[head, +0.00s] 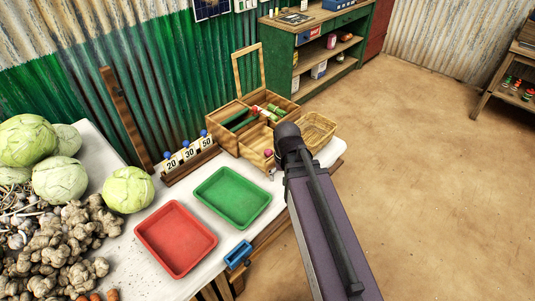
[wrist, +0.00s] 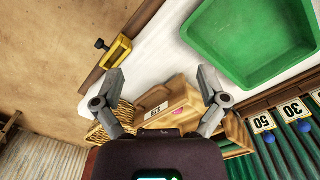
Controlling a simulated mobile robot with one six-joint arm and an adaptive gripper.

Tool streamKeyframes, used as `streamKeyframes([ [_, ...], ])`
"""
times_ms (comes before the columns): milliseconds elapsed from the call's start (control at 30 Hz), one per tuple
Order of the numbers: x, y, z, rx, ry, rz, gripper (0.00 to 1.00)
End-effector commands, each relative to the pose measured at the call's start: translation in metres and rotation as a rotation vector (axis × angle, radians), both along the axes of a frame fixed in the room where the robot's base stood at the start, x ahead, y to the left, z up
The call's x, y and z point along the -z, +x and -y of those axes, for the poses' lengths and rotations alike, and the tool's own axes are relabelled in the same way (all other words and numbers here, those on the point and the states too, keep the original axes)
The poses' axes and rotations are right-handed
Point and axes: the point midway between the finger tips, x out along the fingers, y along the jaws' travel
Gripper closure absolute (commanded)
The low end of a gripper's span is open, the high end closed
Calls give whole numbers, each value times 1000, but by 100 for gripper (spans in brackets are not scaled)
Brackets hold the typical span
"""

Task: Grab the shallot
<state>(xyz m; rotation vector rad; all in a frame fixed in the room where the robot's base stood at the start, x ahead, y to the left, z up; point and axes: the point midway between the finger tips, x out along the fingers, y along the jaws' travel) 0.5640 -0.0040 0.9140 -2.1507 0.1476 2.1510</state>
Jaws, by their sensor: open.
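I cannot make out a shallot for sure in either view. A small pinkish-red round thing (head: 268,153) shows at the front compartment of the wooden box (head: 222,120) in the head view; it is too small to name. My gripper (wrist: 160,82) is open and empty in the wrist view, its two fingers spread above the white table and the near side of the wooden box (wrist: 180,115). My gripper's body hides much of the box in the wrist view.
A wicker basket (head: 318,131) stands right of the box. A green tray (head: 232,197), a red tray (head: 176,239) and a blue holder (head: 238,254) are nearer. Number cards (head: 188,153) stand behind. Cabbages (head: 60,180) and ginger (head: 75,235) are piled left. A yellow clamp (wrist: 117,51) is at the table edge.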

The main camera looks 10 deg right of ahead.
Motion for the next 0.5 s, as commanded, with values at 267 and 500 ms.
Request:
streamKeyframes([
  [267, 1, 84, 0, 346, 0, 0, 7],
  [500, 2, 162, -1, 717, 0, 0, 7],
])
